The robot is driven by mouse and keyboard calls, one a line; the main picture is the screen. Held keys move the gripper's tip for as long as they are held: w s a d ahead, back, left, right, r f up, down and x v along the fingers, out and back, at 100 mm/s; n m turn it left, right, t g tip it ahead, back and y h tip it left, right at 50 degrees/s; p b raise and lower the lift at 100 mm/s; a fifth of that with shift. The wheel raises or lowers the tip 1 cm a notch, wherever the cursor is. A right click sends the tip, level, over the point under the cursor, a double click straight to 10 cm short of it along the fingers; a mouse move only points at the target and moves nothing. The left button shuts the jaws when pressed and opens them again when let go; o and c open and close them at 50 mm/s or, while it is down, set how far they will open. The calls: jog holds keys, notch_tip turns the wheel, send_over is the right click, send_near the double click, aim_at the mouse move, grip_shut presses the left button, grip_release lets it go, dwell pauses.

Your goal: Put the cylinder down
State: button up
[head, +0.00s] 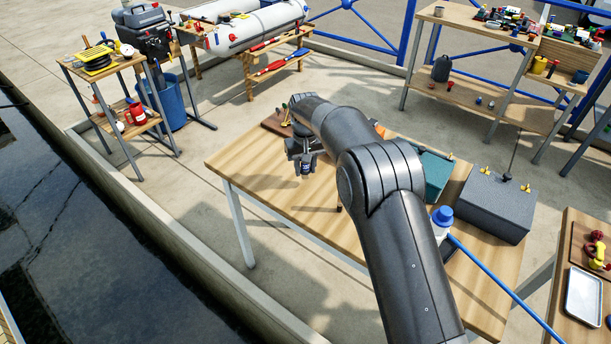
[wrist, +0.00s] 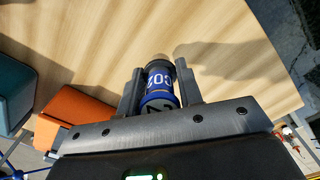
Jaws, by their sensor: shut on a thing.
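My gripper (head: 302,163) is over the left part of the wooden table (head: 245,172), pointing down. In the wrist view its two fingers are shut on the cylinder (wrist: 159,80), one on each side. The cylinder is small, with a blue band, white lettering and a dark grey end. The bare wood of the table (wrist: 95,30) shows behind it, with shadows close by. I cannot tell whether the cylinder touches the table or hangs just above it. In the head view the gripper and arm mostly hide it.
An orange thing (wrist: 72,118) and a teal box (wrist: 14,92) lie left in the wrist view. In the head view, a grey box (head: 485,205) and a blue-capped bottle (head: 441,216) are right of my arm. The table's front left is clear.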

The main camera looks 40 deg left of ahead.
aim_at(305, 176)
jog(key=shift+f, duration=1.9)
jog(key=o, duration=1)
jog(key=shift+f, duration=0.15)
notch_tip(305, 176, up, 12)
jog(key=shift+r, duration=0.15)
jog(key=shift+d+r, duration=0.1)
jog(key=shift+d, duration=0.05)
